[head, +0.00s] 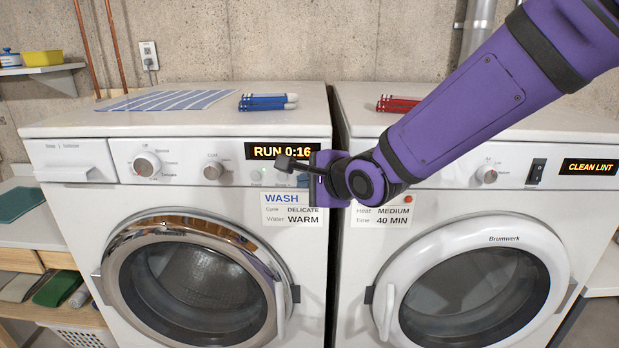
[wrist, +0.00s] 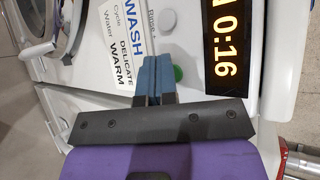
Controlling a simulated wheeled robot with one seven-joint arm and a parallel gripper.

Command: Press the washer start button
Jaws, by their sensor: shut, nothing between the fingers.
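The washer (head: 70,215) is the white machine on the left, with a chrome-ringed round door. Its display (head: 281,150) reads RUN 0:16, and in the wrist view the lit display (wrist: 226,50) shows 0:16. A green round button (wrist: 179,73) sits on the panel between the WASH label (wrist: 130,50) and the display; it is partly hidden by my fingers. My gripper (head: 282,163) is shut and empty, in front of the panel just below the display. In the wrist view my fingertips (wrist: 155,62) are beside the green button; I cannot tell whether they touch the panel.
A dryer (head: 350,240) stands close on the right, its display (head: 590,167) reading CLEAN LINT. The washer has two knobs (head: 147,164) on its panel. A shelf unit (head: 30,237) stands left.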

